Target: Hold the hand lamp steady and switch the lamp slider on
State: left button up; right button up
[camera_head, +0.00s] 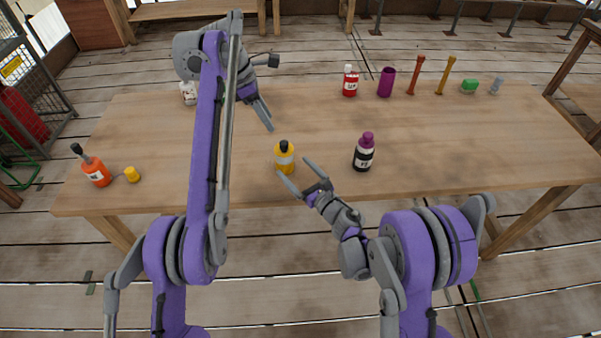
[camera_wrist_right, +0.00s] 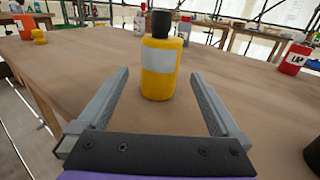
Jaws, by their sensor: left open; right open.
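A yellow cylinder with a black top and a pale band (camera_head: 284,159) stands upright near the table's front edge. It looks like a bottle; I cannot tell whether it is the hand lamp, and I see no clear slider. In the right wrist view the yellow cylinder (camera_wrist_right: 160,85) is lined up with the gap between my right fingers. My right gripper (camera_head: 294,168) is open and empty close to it; contact is not visible. My left gripper (camera_head: 263,116) is open above the table, behind the yellow cylinder, with nothing visible in it.
A black bottle with purple cap (camera_head: 364,154) stands right of my right gripper. An orange bottle (camera_head: 96,171) and small yellow piece (camera_head: 132,174) are at left. A red bottle (camera_head: 350,82), purple cup (camera_head: 386,82) and green block (camera_head: 469,86) line the back.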

aim_at(280, 152)
jog(key=x, duration=0.9)
jog(key=shift+w, duration=0.1)
